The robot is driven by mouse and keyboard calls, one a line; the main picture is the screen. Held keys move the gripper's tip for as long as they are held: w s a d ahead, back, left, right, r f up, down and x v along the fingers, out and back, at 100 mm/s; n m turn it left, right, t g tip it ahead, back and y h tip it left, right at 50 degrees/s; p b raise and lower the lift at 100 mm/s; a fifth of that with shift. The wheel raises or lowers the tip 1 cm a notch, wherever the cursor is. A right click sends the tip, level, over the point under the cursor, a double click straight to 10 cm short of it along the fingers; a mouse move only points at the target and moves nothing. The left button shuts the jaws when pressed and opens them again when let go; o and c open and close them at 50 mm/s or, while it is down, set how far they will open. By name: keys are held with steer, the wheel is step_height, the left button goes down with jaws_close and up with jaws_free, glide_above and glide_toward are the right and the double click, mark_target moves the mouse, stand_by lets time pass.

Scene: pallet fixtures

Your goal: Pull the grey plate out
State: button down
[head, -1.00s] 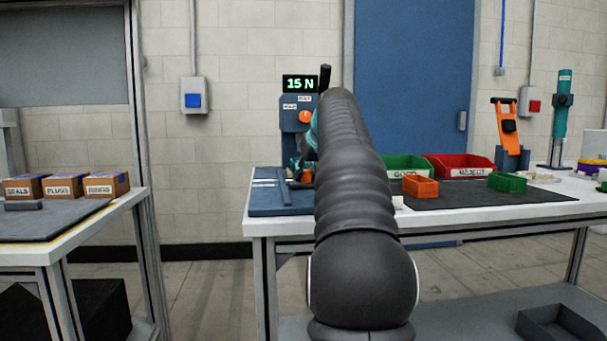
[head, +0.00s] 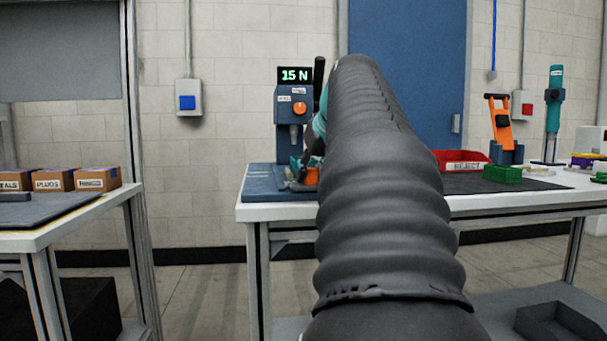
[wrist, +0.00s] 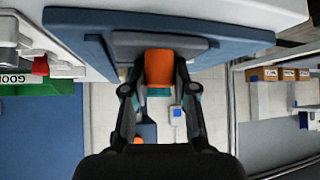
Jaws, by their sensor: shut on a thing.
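The grey plate (wrist: 158,44) lies on the blue base of a bench press in the wrist view, with an orange grip (wrist: 159,72) at its near edge. My gripper (wrist: 157,88) is shut on the orange grip, one finger on each side. In the head view, the orange grip (head: 312,176) shows low in front of the press, and a bit of the grey plate (head: 299,186) shows beside it. My arm hides most of the gripper there. How far the plate sits in the press cannot be told.
The blue press (head: 291,105) has a "15 N" display (head: 295,75) on top. Its blue base (head: 262,184) sits at the bench's left end. A red bin (head: 461,155) and a green box (head: 502,174) stand to the right. Free floor separates the left table (head: 95,205).

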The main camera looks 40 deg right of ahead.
steer(key=shift+s+a, duration=0.1)
steer(key=shift+a, duration=0.1)
steer(key=c, duration=0.9)
jaws_free()
steer(key=shift+s, duration=0.1)
steer(key=v, duration=1.2)
